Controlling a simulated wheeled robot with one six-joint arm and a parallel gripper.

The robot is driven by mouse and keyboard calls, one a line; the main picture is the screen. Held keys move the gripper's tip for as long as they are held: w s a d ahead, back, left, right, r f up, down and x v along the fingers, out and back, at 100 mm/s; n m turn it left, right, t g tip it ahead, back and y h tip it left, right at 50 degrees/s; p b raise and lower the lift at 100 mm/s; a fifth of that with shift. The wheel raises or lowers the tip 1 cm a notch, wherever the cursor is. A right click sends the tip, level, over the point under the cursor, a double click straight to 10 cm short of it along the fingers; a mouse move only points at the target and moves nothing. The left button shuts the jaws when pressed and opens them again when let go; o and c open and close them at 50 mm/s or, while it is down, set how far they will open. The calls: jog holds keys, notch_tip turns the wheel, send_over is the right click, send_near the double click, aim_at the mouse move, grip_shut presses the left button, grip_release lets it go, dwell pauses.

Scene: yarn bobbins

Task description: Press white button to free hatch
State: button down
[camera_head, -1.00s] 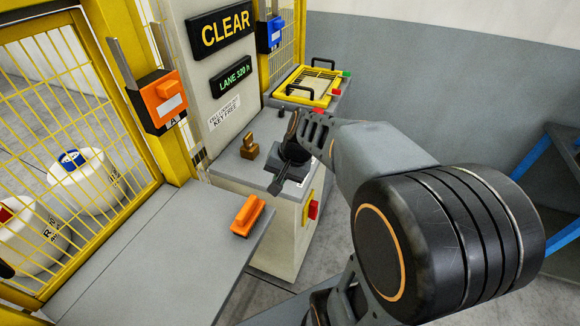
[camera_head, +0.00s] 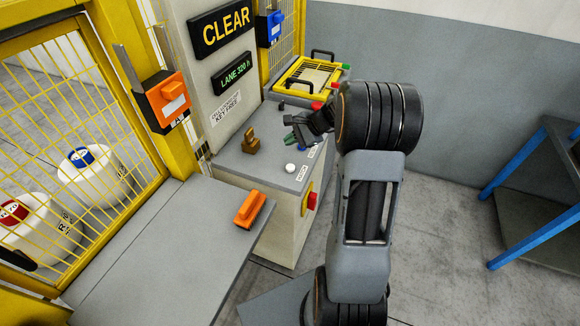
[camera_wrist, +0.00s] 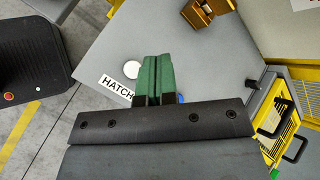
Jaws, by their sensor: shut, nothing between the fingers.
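The white button (camera_head: 290,168) is a small round knob on the grey top of the control cabinet (camera_head: 262,172), near its front edge. In the wrist view the white button (camera_wrist: 132,69) lies beside a label reading HATCH (camera_wrist: 116,88). My gripper (camera_head: 292,138) is above the cabinet top, behind the white button and apart from it. In the wrist view its green fingertips (camera_wrist: 156,66) are together and empty, just right of the white button. A blue spot (camera_wrist: 181,98) shows partly behind the gripper. No hatch can be made out for certain.
A brass key block (camera_head: 250,142) stands on the cabinet top. A red knob (camera_head: 311,196) is on the cabinet's side. A yellow-framed tray (camera_head: 306,82) is behind. A yellow mesh fence (camera_head: 75,150) stands left.

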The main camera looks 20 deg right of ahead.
aim_at(291, 168)
jog(key=shift+f, duration=0.1)
notch_tip(291, 168, down, 9)
jog(key=b, duration=0.6)
jog(key=shift+r, duration=0.2)
jog(key=shift+f+b, duration=0.1)
jog(key=shift+b, duration=0.25)
dwell(1.5)
jog(key=shift+f+b, duration=0.3)
jog(key=shift+f+b, duration=0.45)
jog(key=shift+f, duration=0.1)
dwell(0.7)
jog(key=shift+r, duration=0.15)
dwell(0.3)
jog(key=shift+r+p, duration=0.65)
jog(key=shift+r, duration=0.15)
jog(key=shift+r+p, duration=1.8)
jog(key=shift+r, duration=0.7)
